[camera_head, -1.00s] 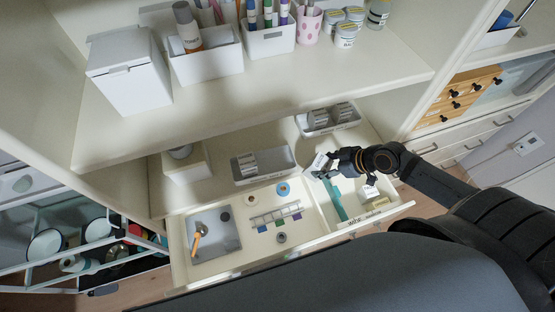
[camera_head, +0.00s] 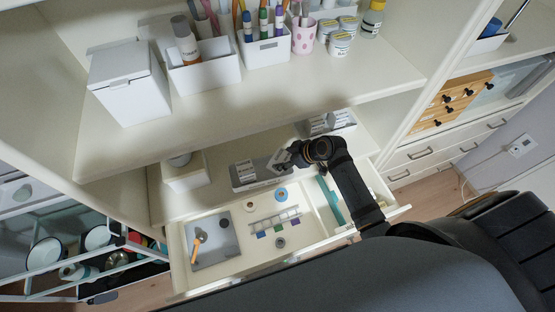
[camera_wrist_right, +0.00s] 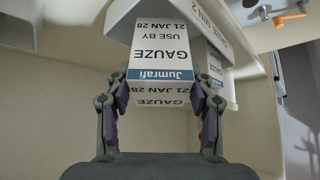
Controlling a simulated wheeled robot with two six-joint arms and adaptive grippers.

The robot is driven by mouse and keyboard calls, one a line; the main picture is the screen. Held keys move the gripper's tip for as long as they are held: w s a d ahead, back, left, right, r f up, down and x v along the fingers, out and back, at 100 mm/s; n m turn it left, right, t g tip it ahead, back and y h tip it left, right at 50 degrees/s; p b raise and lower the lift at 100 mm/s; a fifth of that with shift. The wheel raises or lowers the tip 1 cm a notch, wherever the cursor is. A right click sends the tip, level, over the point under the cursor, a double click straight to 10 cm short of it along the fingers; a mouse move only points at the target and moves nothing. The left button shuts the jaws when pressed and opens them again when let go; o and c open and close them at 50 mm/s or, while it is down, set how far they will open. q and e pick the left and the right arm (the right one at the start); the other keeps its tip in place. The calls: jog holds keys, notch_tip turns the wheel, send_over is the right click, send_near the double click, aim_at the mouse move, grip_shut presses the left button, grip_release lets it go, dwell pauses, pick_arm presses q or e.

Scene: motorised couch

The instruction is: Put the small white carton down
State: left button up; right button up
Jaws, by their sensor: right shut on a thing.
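The small white carton (camera_wrist_right: 163,50) carries the word GAUZE and a blue band; it fills the middle of the right wrist view. My right gripper (camera_wrist_right: 160,88) is shut on it, one finger on each side. In the head view my right gripper (camera_head: 287,158) is over the right end of a grey bin (camera_head: 262,182) on the lower shelf. The carton is held at or over that bin; I cannot tell whether it touches. Another gauze carton (camera_wrist_right: 214,58) shows behind it in the wrist view. My left gripper is not in view.
A second grey bin (camera_head: 341,130) stands behind to the right. A white box (camera_head: 186,172) stands to the left. The open drawer (camera_head: 222,276) in front holds a grey tray (camera_head: 222,252), a pill organiser (camera_head: 275,222) and a teal item (camera_head: 329,200). The upper shelf (camera_head: 250,105) overhangs.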

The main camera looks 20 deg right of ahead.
jog(key=shift+w+a+f, duration=0.15)
jog(key=shift+f, duration=0.4)
jog(key=shift+w+a+f, duration=0.1)
jog(key=shift+a+f, duration=0.05)
jog(key=shift+f, duration=0.35)
jog(key=g+p, duration=0.1)
jog(key=w+a+h+p, duration=0.1)
jog(key=p, duration=0.1)
jog(key=g+h+p, duration=0.1)
jog(key=p, duration=0.1)
jog(key=shift+w+a+r+g, duration=0.15)
jog(key=shift+w+r+g, duration=0.05)
jog(key=shift+w+g, duration=0.1)
jog(key=shift+c, duration=0.5)
jog(key=shift+s+f, duration=0.15)
jog(key=shift+f, duration=0.45)
jog(key=shift+f, duration=0.15)
jog(key=o, duration=1.3)
jog(key=shift+c, duration=0.2)
jog(key=shift+r, duration=0.2)
